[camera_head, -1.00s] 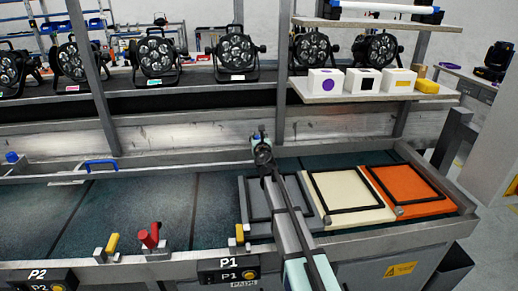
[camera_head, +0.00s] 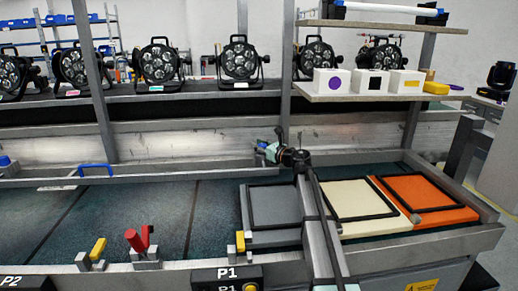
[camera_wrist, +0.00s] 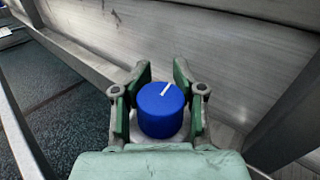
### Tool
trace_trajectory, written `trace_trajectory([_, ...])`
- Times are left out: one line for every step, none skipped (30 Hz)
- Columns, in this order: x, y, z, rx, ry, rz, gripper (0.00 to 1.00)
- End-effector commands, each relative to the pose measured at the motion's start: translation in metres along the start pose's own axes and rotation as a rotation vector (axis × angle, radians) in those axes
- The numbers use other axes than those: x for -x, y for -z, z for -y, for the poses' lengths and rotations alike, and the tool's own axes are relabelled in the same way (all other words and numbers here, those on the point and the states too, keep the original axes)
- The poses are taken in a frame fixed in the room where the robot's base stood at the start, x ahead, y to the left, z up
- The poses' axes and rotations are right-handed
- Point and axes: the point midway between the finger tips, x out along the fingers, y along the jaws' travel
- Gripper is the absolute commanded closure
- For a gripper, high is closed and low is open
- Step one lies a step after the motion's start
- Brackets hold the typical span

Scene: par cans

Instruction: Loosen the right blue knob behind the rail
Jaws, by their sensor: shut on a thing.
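The right blue knob (camera_wrist: 161,110) is round with a white line on its top. It shows in the wrist view between the two green-padded fingers of my gripper (camera_wrist: 158,105), which is shut on it. The white line slants up to the right. In the head view my gripper (camera_head: 268,149) is at the back rail (camera_head: 215,168), to the right of the picture's middle. There my wrist and fingers largely hide the knob. Another blue knob (camera_head: 5,161) shows at the far left edge behind the rail.
A blue handle (camera_head: 95,168) stands at the rail on the left. A metal post (camera_head: 285,80) rises close behind my gripper. Grey, cream (camera_head: 350,200) and orange (camera_head: 425,200) framed panels lie to the right. Red (camera_head: 134,240) and yellow (camera_head: 98,248) levers stand at the front edge.

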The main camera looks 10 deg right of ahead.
Motion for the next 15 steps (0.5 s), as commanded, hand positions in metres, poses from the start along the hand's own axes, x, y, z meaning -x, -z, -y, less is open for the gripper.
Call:
trace_trajectory([0.0005,0.0025,-0.001,0.001,-0.029,-0.002,0.98])
trace_trajectory([0.0006,0.0025,-0.0015,0.002,-0.044,-0.002,0.98])
trace_trajectory([0.0008,0.0024,-0.0019,0.002,-0.06,-0.001,0.99])
trace_trajectory([0.001,0.0024,-0.0025,0.002,-0.073,0.0,0.99])
trace_trajectory([0.0012,0.0023,-0.0026,0.002,-0.082,0.001,0.99])
trace_trajectory([0.0015,0.0022,-0.0032,0.002,-0.095,0.002,0.99])
trace_trajectory([0.0017,0.0021,-0.0034,0.002,-0.103,0.002,0.99])
trace_trajectory([0.002,0.0021,-0.0036,0.002,-0.109,0.003,0.99])
trace_trajectory([0.0023,0.0021,-0.004,0.003,-0.117,0.003,0.99])
trace_trajectory([0.0024,0.0021,-0.0043,0.003,-0.122,0.003,0.98])
trace_trajectory([0.0026,0.0021,-0.0046,0.003,-0.126,0.003,0.98])
trace_trajectory([0.0028,0.0021,-0.0048,0.003,-0.13,0.004,0.98])
trace_trajectory([0.0029,0.0021,-0.0049,0.003,-0.132,0.004,0.98])
trace_trajectory([0.003,0.0021,-0.005,0.004,-0.133,0.004,0.98])
trace_trajectory([0.0031,0.0021,-0.0052,0.004,-0.134,0.004,0.98])
